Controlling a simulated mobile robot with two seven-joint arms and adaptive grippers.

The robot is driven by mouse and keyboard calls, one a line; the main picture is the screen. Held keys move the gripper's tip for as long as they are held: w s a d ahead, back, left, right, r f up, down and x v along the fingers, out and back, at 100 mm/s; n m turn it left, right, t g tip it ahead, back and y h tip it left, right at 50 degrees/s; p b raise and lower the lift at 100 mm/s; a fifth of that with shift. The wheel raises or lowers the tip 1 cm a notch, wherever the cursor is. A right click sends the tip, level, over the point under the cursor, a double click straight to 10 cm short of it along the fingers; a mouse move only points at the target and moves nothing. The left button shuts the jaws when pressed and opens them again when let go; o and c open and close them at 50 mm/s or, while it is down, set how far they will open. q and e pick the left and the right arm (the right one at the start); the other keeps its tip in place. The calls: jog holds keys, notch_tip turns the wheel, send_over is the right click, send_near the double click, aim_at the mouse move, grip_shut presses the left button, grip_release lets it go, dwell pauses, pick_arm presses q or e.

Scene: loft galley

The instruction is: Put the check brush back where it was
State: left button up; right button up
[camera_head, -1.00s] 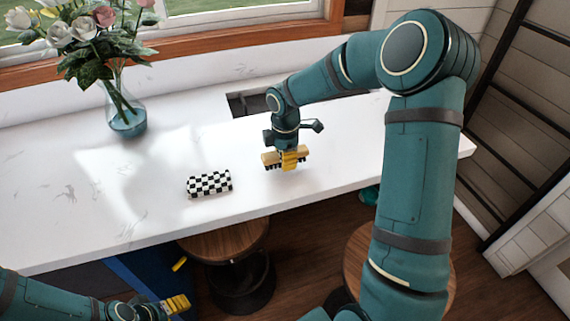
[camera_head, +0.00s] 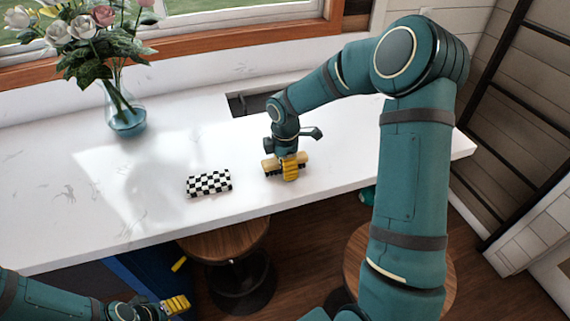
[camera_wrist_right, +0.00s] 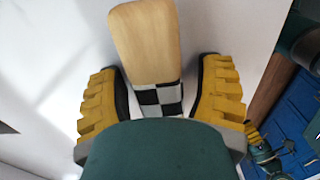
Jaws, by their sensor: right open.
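In the right wrist view the brush (camera_wrist_right: 147,45) shows a wooden end and a checkered band. My right gripper (camera_head: 289,169) is open around it, one yellow finger on each side, with narrow gaps visible. The palm hides the rest of the brush. My left gripper (camera_head: 178,285) is low at the left, below the counter edge, empty, its yellow fingers apart.
The white counter (camera_head: 60,200) is mostly clear. A glass vase (camera_head: 127,119) with flowers stands at the back left. A dark recess (camera_head: 248,103) lies behind the right gripper. Wooden stools (camera_head: 225,243) stand below the front edge.

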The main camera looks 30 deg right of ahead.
jog(key=shift+r, duration=0.3)
pick_arm(q)
jog(key=shift+r+p, duration=0.45)
jog(key=shift+r, duration=0.1)
pick_arm(e)
notch_tip(320, 180, up, 12)
jog(key=shift+f, duration=0.1)
